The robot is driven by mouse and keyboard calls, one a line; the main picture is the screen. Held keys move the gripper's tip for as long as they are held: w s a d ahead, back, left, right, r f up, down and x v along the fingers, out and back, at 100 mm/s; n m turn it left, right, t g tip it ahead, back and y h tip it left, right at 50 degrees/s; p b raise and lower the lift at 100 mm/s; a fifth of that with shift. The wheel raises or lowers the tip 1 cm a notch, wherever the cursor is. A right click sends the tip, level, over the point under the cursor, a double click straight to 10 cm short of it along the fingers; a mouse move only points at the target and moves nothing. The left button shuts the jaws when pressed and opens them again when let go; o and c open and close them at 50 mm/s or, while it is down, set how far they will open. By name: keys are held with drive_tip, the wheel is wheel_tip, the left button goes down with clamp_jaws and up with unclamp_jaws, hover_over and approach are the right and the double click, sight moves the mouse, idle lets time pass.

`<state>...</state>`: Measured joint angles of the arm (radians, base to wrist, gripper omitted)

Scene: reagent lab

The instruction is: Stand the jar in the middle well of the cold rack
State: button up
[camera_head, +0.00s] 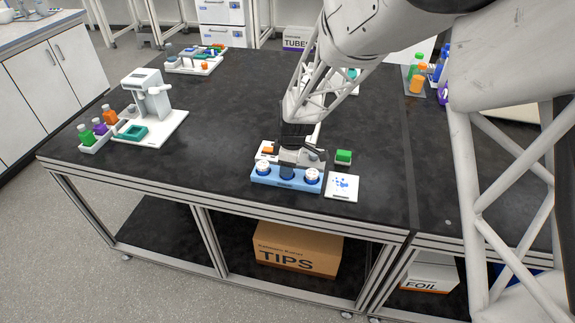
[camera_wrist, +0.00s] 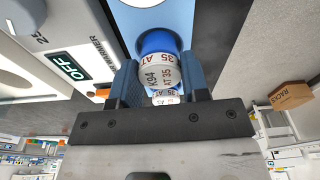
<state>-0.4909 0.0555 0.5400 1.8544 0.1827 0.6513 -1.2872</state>
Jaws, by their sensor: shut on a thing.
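The cold rack (camera_head: 283,185) is a light-blue block near the table's front edge. White-capped jars stand in its left and right wells. My gripper (camera_head: 289,163) is over the middle of the rack, pointing down. In the wrist view my gripper (camera_wrist: 158,80) is shut on the jar (camera_wrist: 158,72), which has a white printed label and a blue end. The blue end is toward the rack (camera_wrist: 128,18), at the middle well. In the head view the jar is mostly hidden by the gripper. I cannot tell whether it touches the well floor.
A warmer with an OFF display (camera_wrist: 67,66) is close by. The table left of the rack is clear.

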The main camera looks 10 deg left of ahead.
drive_tip(key=shift+f, duration=0.45)
idle(0.4)
drive_tip(key=o, duration=1.3)
drive_tip(key=shift+r, duration=0.25)
drive_tip(key=shift+r, duration=3.25)
